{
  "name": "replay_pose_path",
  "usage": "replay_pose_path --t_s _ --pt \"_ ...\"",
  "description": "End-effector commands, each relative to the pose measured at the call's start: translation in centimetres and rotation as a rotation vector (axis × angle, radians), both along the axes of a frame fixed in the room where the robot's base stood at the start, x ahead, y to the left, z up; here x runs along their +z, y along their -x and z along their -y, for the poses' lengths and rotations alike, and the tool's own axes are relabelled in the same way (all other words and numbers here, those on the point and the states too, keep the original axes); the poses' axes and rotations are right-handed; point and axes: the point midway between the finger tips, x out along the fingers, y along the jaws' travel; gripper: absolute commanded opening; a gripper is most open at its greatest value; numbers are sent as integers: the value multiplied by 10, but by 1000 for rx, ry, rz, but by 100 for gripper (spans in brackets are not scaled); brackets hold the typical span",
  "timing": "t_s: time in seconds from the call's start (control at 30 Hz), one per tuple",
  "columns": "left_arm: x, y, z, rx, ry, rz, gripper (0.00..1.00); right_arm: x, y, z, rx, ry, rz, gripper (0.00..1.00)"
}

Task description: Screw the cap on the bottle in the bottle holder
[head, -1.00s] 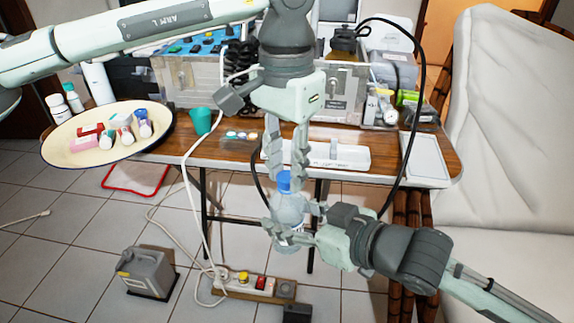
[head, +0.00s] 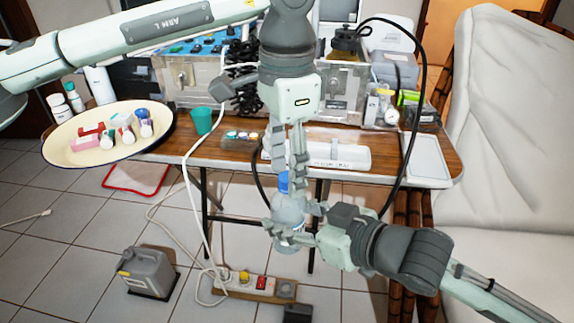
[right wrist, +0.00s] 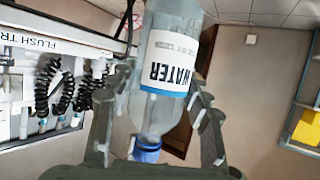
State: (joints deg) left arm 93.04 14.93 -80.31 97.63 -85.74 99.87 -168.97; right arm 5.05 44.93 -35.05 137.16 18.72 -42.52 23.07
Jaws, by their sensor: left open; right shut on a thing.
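The clear water bottle (head: 287,212) is held upright in the air in front of the table by my right gripper (head: 293,232), which is shut on its body. The blue cap (head: 284,182) sits at the bottle's mouth; how tight it is cannot be told. In the right wrist view the bottle (right wrist: 165,75) appears upside down, with its WATER label between my fingers and the cap (right wrist: 147,151) at the bottom. My left gripper (head: 293,178) is open, pointing down at the cap, its fingers seen nearly edge-on and partly covering it. A bottle holder cannot be made out.
The wooden table (head: 222,163) behind carries a white labelled tray (head: 350,158), a teal cup (head: 201,120) and a round tray (head: 60,147) with several small containers. A white chair (head: 505,130) stands at the right. A grey jug (head: 150,270) and a power strip (head: 250,284) lie on the floor.

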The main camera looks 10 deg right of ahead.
Motion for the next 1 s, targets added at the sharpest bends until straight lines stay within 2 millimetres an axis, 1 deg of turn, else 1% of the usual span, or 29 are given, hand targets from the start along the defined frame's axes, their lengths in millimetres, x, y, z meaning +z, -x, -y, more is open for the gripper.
replay_pose_path --t_s 0.17,0.4,0.5,0.7,0.77,0.83,0.93,1.0 --pt "7 0 0 0 2 2 46 1 0 0 0 -1 3 0" --pt "38 0 1 0 2 3 46 1 0 0 0 -1 3 0" --pt "45 0 0 0 0 1 46 1 0 0 0 -1 3 0" --pt "45 0 0 0 0 0 46 1 0 0 0 -1 3 0" --pt "45 0 0 1 0 0 43 1 0 0 0 -1 3 0" --pt "45 0 0 19 0 0 43 1 0 0 0 -1 3 0" --pt "46 0 0 101 0 0 43 1 0 0 0 -1 3 0" --pt "47 0 0 208 0 0 43 1 0 0 0 -1 3 0"
